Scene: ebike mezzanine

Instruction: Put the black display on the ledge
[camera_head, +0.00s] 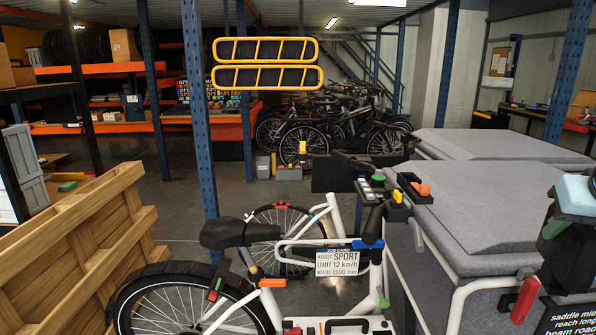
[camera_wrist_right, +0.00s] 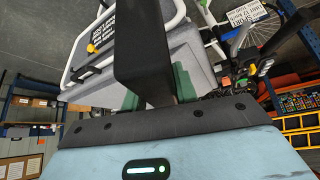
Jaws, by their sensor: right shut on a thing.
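My right gripper (camera_head: 556,226) is at the right edge of the head view, beside the grey cargo box. It is shut on the black display (camera_head: 563,256), a dark flat block, in front of the box side. In the right wrist view the display (camera_wrist_right: 140,45) stands out from between the green fingers (camera_wrist_right: 157,97) and hides part of the scene behind it. The grey box top (camera_head: 480,205) has a broad, sloping surface with a raised panel. I cannot tell for certain which surface is the ledge. My left gripper is not in view.
A white bike with a black saddle (camera_head: 238,233) and a job card (camera_head: 337,262) stands left of the box. Its handlebar carries small coloured controls (camera_head: 378,180). A wooden pallet (camera_head: 85,245) leans at the left. Blue posts and parked bikes (camera_head: 335,125) are behind.

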